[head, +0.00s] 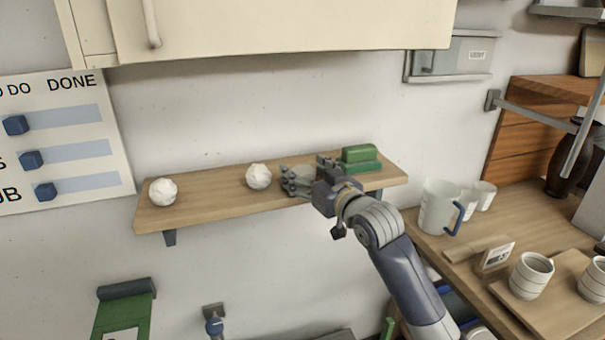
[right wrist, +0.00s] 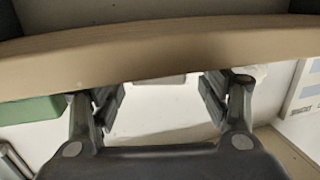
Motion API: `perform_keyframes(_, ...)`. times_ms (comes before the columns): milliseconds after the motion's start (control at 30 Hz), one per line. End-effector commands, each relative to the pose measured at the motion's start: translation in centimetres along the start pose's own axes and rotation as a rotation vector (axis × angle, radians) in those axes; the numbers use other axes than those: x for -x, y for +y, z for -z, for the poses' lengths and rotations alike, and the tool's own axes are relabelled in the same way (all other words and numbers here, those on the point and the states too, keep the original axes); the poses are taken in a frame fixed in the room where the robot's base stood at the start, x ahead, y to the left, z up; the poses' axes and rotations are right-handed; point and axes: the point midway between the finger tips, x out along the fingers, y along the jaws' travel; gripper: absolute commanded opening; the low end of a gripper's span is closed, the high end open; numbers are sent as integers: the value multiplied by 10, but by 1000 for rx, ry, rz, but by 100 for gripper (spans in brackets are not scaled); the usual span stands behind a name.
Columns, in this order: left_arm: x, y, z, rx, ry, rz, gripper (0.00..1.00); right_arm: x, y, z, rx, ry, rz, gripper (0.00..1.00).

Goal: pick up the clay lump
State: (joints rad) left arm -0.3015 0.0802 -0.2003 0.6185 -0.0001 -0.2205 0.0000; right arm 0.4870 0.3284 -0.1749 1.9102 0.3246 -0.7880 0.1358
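Two white, faceted clay lumps sit on the wooden shelf (head: 215,196) in the head view. One lump (head: 163,192) is near the left end and the other lump (head: 259,176) is near the middle. My right gripper (head: 304,172) is at the shelf, just right of the middle lump and apart from it. In the right wrist view its fingers (right wrist: 163,90) are spread, with no grip on anything visible. A white patch (right wrist: 257,73) beside one finger is probably part of a lump, mostly hidden. My left gripper is not in view.
A green block (head: 360,158) stands on the shelf right of my gripper. A cream cabinet (head: 270,28) hangs above. A board (head: 62,140) with blue knobs is at the left. A white pitcher (head: 437,207) and cups stand on the right counter. Bare shelf separates the lumps.

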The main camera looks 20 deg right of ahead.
Motion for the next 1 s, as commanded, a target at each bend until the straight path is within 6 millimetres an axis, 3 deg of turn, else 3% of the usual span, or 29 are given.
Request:
perform_keyframes(33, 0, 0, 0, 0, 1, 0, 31, 0, 0, 0, 0, 0, 0, 60)
perform_keyframes(200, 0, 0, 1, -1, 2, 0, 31, 0, 0, 0, 0, 0, 0, 22)
perform_keyframes(233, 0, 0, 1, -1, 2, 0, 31, 0, 0, 0, 0, 0, 0, 20)
perform_keyframes(633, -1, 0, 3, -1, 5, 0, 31, 0, 0, 3, 1, 2, 0, 20)
perform_keyframes(933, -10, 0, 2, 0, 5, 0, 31, 2, 1, 37, 3, 8, -1, 20)
perform_keyframes(1000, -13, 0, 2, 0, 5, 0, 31, 14, -1, 34, 2, 2, -1, 20)
